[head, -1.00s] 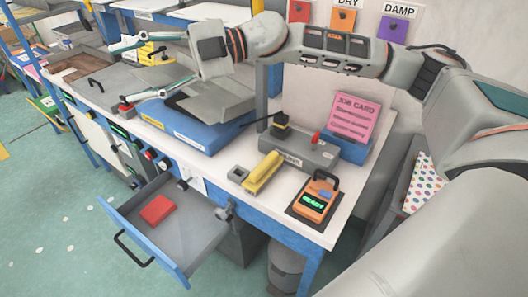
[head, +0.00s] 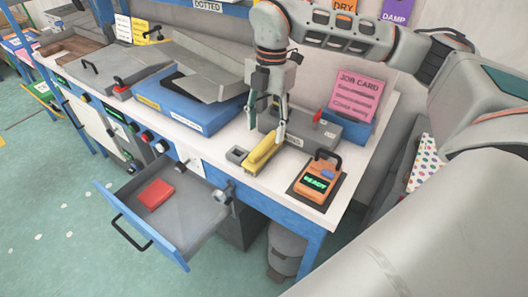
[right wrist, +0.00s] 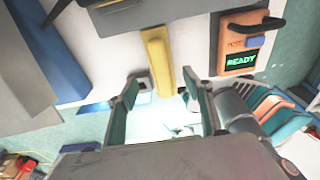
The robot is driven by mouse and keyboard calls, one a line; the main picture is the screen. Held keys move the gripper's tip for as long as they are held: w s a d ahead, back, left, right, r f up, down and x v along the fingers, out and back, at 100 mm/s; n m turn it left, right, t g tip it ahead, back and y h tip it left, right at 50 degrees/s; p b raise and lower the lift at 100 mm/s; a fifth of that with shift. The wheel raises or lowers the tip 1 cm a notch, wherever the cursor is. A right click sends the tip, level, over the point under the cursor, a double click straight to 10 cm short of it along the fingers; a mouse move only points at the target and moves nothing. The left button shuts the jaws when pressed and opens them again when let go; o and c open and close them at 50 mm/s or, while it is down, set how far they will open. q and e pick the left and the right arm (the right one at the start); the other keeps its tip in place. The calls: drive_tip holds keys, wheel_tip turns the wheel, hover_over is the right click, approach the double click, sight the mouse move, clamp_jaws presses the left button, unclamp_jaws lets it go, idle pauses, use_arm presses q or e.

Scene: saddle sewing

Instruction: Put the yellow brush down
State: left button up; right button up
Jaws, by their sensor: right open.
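The yellow brush (head: 262,153) lies on the white bench top, between a small grey square holder (head: 236,155) and the orange device. My right gripper (head: 266,132) points down just above and behind the brush, its fingers apart. In the right wrist view, the brush (right wrist: 156,62) runs up the picture between the open fingertips (right wrist: 160,80), and neither finger appears closed on it. Whether a finger touches the brush cannot be told. My left gripper is not in view.
An orange device (head: 317,180) reading READY sits on a dark mat to the right. A grey box (head: 315,132) and pink job card (head: 355,95) stand behind. A blue-based machine (head: 190,105) is at left. An open drawer (head: 185,215) holds a red block (head: 156,194).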

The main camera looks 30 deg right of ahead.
sight(265, 142)
drive_tip(key=f, duration=0.5)
drive_tip(key=a+f, duration=0.1)
drive_tip(key=f, duration=0.1)
drive_tip(key=shift+s+f, duration=0.15)
drive_tip(key=shift+s, duration=0.2)
drive_tip(key=c, duration=1.4)
